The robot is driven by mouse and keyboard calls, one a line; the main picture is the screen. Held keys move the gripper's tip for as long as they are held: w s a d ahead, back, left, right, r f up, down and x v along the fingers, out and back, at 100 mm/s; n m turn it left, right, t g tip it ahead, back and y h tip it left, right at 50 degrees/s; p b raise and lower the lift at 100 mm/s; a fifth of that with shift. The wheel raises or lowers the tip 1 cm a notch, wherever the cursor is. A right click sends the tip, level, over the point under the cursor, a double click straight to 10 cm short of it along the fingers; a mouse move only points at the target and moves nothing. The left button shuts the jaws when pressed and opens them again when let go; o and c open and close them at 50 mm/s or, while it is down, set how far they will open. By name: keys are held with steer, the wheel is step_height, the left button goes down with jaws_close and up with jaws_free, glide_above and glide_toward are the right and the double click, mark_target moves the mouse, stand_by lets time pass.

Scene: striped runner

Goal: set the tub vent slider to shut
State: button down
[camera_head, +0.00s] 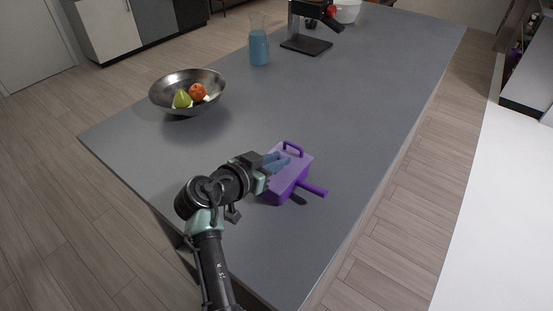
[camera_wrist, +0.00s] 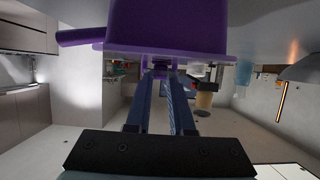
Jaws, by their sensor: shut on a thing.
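The purple tub (camera_head: 287,187) stands on the grey counter, with a loop handle (camera_head: 293,147) on its top and a bar handle (camera_head: 313,189) sticking out to the right. My gripper (camera_head: 281,160) reaches over the tub's top from the left, its blue fingers beside the loop handle. In the wrist view the tub (camera_wrist: 165,25) fills the top of the picture. My fingers there (camera_wrist: 160,70) are close together at a small dark part at the tub's lid, which looks like the vent slider. The fingers hide most of it, so its setting cannot be told.
A metal bowl (camera_head: 160,97) with fruit stands at the far left of the counter (camera_head: 230,140). A jug of blue liquid (camera_head: 259,47) and a dark machine (camera_head: 306,44) stand farther back. The counter right of and behind the tub is clear. Its right edge is near the bar handle.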

steer(key=shift+s+a, duration=0.7)
steer(key=shift+s, duration=0.2)
steer(key=shift+s+a, duration=0.2)
steer(key=shift+s, duration=0.15)
steer(key=c, duration=0.8)
jaws_free()
steer(key=shift+o, duration=0.2)
steer(key=b+v, duration=0.1)
steer(key=v, duration=1.2)
steer(key=shift+f, duration=0.1)
